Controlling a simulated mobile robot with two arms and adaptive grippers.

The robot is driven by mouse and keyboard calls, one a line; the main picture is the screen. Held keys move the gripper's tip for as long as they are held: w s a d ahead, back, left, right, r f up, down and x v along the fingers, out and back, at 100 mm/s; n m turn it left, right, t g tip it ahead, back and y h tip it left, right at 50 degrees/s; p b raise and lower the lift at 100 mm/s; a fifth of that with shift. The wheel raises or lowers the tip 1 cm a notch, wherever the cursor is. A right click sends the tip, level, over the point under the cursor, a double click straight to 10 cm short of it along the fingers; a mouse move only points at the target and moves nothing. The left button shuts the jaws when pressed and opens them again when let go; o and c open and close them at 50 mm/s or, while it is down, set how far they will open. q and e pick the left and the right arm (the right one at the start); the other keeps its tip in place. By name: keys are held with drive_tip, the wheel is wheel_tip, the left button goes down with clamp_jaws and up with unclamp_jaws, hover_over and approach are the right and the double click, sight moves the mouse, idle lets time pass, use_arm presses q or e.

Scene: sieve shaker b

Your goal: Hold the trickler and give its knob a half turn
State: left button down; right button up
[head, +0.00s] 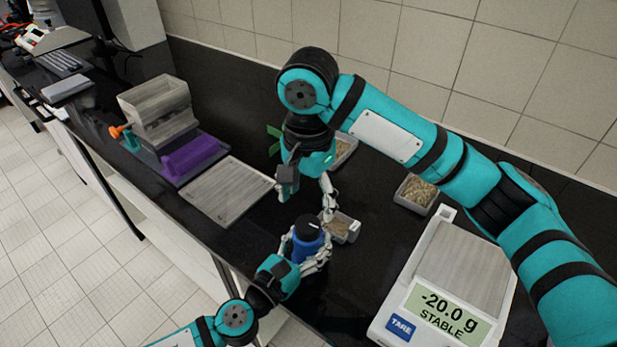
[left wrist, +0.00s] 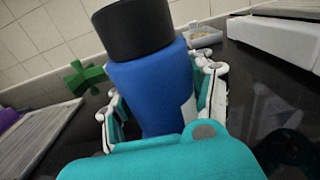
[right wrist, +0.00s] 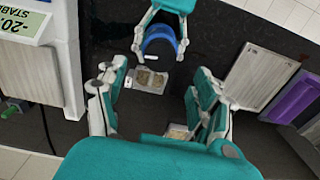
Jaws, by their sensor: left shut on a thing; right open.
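The trickler has a blue body (head: 308,249) and a black knob (head: 306,228) with a small white mark. My left gripper (head: 307,257) is shut around the blue body and holds it upright near the counter's front. In the left wrist view the fingers are on both sides of the body (left wrist: 150,90), with the black knob (left wrist: 133,27) clear above them. My right gripper (head: 305,203) is open and points down just above the knob, empty. In the right wrist view its spread fingers (right wrist: 152,82) frame the blue body (right wrist: 158,40); the knob is hard to make out there.
A scale (head: 470,255) reading -20.0 g stands at the right. Small grain trays (head: 342,228) (head: 415,193) stand close behind the trickler and near the scale. A grey flat plate (head: 228,190), purple block (head: 192,157) and hopper box (head: 157,105) are left. A green cross-shaped piece (left wrist: 84,76) stands behind.

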sight(308, 223)
wheel_tip(308, 223, up, 5)
drive_tip(key=shift+r, duration=0.1)
idle(0.6)
use_arm(q)
drive_tip(key=shift+c, duration=1.8)
unclamp_jaws()
drive_tip(key=v, duration=1.2)
